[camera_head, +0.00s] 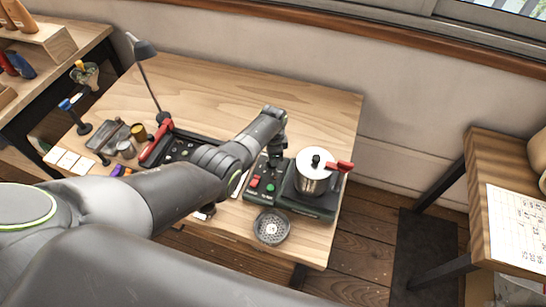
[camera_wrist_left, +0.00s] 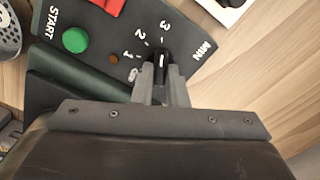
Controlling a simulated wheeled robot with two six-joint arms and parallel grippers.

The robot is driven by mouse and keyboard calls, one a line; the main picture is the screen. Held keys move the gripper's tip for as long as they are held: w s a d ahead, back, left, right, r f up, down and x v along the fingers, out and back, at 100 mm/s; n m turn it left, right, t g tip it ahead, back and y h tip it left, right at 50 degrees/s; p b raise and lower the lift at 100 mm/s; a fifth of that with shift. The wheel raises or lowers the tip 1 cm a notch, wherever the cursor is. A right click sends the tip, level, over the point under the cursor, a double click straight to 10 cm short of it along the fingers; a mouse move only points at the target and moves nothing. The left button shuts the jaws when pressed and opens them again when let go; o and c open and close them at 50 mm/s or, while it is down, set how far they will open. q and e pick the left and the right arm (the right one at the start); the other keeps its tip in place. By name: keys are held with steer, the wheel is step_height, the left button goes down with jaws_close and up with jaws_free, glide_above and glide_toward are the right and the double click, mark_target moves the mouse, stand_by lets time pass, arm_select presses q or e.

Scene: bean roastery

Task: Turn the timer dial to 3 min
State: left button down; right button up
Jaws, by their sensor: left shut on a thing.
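The timer panel (camera_wrist_left: 100,25) is dark green with white numbers 1, 2 and 3 and the word MIN. Its black dial (camera_wrist_left: 162,56) carries a white pointer line, which points up in the left wrist view, roughly toward the 3; the exact alignment is hard to tell. My left gripper (camera_wrist_left: 162,82) is shut on the dial, one finger on each side. In the head view my left gripper (camera_head: 277,152) reaches down onto the back of the control panel (camera_head: 254,198), hiding the dial there. My right gripper is not in view.
On the panel are a green button (camera_wrist_left: 75,40) and a red switch (camera_wrist_left: 108,4). A steel pot (camera_head: 313,180) with a red handle stands right of the panel. A round perforated dish (camera_head: 271,228) lies in front. A lamp (camera_head: 146,50) stands at left.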

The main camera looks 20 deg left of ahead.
arm_select(q)
steer(key=shift+w, duration=0.1)
steer(key=c, duration=1.4)
jaws_free()
steer(key=shift+c, duration=0.2)
steer(key=shift+r, duration=0.1)
step_height(320, 180, up, 6)
steer(key=shift+r+p, duration=0.1)
steer(key=shift+p, duration=1.1)
step_height(320, 180, up, 11)
steer(key=shift+b, duration=0.35)
